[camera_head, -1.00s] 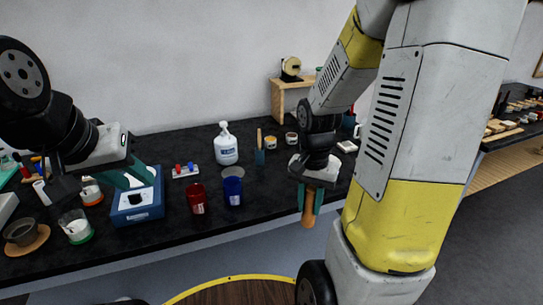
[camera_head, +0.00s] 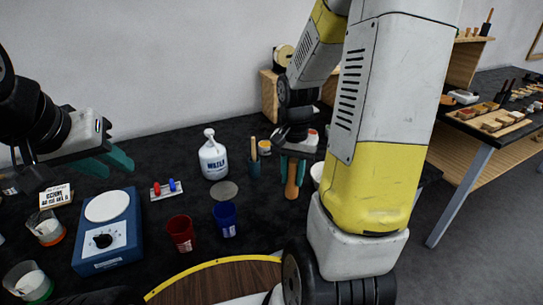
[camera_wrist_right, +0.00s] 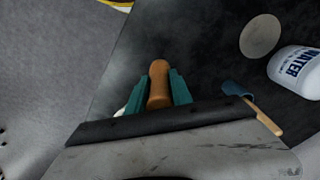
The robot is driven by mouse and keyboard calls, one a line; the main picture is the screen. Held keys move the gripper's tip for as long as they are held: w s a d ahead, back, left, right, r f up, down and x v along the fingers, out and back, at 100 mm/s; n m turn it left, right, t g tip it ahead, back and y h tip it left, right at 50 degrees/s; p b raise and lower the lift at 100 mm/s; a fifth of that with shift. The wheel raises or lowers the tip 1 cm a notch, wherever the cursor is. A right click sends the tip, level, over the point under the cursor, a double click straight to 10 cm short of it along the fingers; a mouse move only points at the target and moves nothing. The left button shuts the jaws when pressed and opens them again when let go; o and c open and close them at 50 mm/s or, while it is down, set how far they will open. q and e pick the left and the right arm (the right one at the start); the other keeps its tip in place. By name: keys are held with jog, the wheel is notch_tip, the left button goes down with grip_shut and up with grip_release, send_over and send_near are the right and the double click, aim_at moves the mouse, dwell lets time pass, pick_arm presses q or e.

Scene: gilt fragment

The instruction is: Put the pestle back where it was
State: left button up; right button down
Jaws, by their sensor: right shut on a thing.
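The pestle (camera_head: 292,190) is a brown wooden rod, pointing down from my right gripper (camera_head: 294,172). My right gripper is shut on it. In the right wrist view, the pestle (camera_wrist_right: 159,82) sits between the teal fingers of the gripper (camera_wrist_right: 160,90). It appears held above the dark table; its gap to the surface cannot be judged. My left gripper (camera_head: 108,164) has its teal fingers apart and empty, above the table behind the blue scale. A white rounded thing (camera_head: 317,173) beside the pestle is mostly hidden by my right arm; I cannot tell what it is.
A water bottle (camera_head: 213,158), a teal-bladed tool (camera_head: 254,166) and a grey disc (camera_head: 223,190) are left of the pestle. Red (camera_head: 181,233) and blue (camera_head: 225,218) cups stand nearer. The blue scale (camera_head: 107,235) is at left. A second table (camera_head: 480,128) is at right.

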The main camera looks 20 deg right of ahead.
jog(key=shift+w+d+f, duration=0.45)
jog(key=shift+w+f, duration=0.3)
jog(key=shift+w, duration=1.2)
jog(key=shift+w+d+f, duration=0.5)
jog(key=shift+w+f, duration=0.3)
jog(key=shift+w, duration=1.15)
jog(key=shift+w+d+f, duration=0.45)
jog(key=shift+w+f, duration=0.3)
jog(key=shift+w, duration=1.2)
jog(key=shift+f, duration=0.15)
jog(key=c, duration=1.1)
grip_release()
jog(key=shift+c, duration=0.2)
